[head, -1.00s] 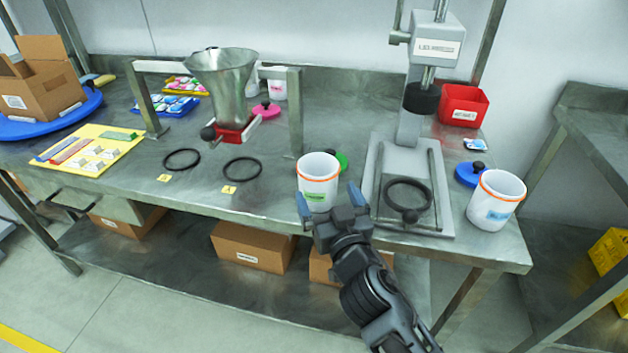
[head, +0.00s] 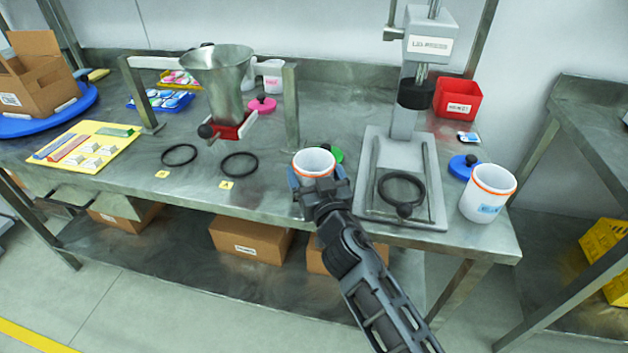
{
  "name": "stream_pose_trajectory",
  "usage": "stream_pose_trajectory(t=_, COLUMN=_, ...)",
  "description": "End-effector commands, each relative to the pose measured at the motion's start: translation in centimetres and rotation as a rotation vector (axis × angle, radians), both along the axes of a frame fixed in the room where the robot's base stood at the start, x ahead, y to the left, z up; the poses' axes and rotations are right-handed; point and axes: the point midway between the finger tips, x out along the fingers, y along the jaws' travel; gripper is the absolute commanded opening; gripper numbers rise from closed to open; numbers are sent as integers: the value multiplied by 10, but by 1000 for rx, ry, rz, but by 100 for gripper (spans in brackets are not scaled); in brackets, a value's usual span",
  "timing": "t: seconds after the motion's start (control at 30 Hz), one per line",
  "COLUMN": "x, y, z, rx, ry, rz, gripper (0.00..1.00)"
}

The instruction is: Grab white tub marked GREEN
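The white tub (head: 314,161) with an orange band round its rim stands on the steel bench, left of the press stand. Its lower front, where a green label showed earlier, is hidden behind my gripper (head: 319,180). My gripper is at the tub's front, with its fingers apart. The left finger shows at the tub's left side and the other finger is near its right side. Whether they touch the wall cannot be seen. A green lid (head: 337,155) lies just behind the tub.
The press stand (head: 403,190) is close on the right. A second white tub (head: 487,195) with a blue label stands at the right end beside a blue lid (head: 463,167). Black rings (head: 239,164) lie to the left, before the metal hopper (head: 222,80).

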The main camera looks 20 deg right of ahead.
Motion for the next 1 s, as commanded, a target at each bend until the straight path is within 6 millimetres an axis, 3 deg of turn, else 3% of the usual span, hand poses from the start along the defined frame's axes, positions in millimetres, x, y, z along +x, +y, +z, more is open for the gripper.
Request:
stream_pose_trajectory(t=0.2, x=0, y=0, z=0, rx=0, ry=0, rz=0, gripper=63)
stream_pose_trajectory(t=0.57, x=0, y=0, z=7, rx=1, ry=-1, rz=-1, gripper=63)
stream_pose_trajectory(t=0.83, x=0, y=0, z=47, rx=2, ry=-3, rz=0, gripper=63)
stream_pose_trajectory(t=1.0, x=-26, y=-27, z=68, rx=0, ry=3, rz=-4, gripper=63)
